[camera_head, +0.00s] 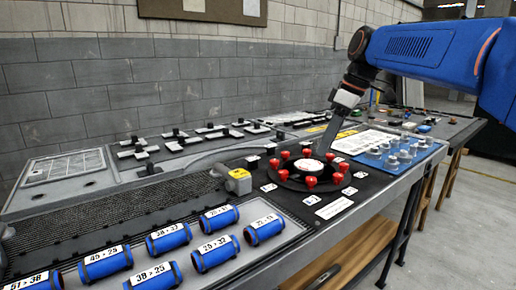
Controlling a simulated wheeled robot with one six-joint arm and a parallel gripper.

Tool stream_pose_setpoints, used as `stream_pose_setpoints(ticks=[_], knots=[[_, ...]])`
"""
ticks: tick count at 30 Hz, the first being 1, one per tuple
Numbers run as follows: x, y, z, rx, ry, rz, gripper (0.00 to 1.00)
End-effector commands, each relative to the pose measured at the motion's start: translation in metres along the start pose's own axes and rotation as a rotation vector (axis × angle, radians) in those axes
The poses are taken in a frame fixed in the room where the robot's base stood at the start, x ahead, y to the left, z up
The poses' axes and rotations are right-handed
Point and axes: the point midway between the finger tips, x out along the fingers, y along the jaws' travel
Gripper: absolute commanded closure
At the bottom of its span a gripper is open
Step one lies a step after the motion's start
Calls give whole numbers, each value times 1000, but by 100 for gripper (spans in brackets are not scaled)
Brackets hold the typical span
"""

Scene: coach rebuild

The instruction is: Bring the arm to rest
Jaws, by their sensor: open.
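My blue arm (418,48) reaches in from the upper right and bends down at a black wrist (359,72). My gripper (324,149) points down at the far side of a round black disc (288,180) on the bench. The disc carries a ring of red knobs (311,182) around a white centre (301,170). The gripper is open and no object shows in it. The fingers look narrow from this side, and I cannot tell whether their tips touch the disc or hang just above it.
Several labelled blue cylinders (214,253) lie on a grey tray at the front left. A blue-and-white board with grey round parts (391,160) lies right of the disc. A yellow-topped block (239,181) stands left of it. A grey block wall (110,85) runs behind; open floor (470,215) is at right.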

Motion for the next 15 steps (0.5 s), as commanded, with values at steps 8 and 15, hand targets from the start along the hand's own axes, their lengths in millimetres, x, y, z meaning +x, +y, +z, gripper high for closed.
stream_pose_setpoints(ticks=[8, 15], knots=[[26, -57, 75, 275, -18, 106, 55], [60, -104, 142, 502, -12, 199, 55]])
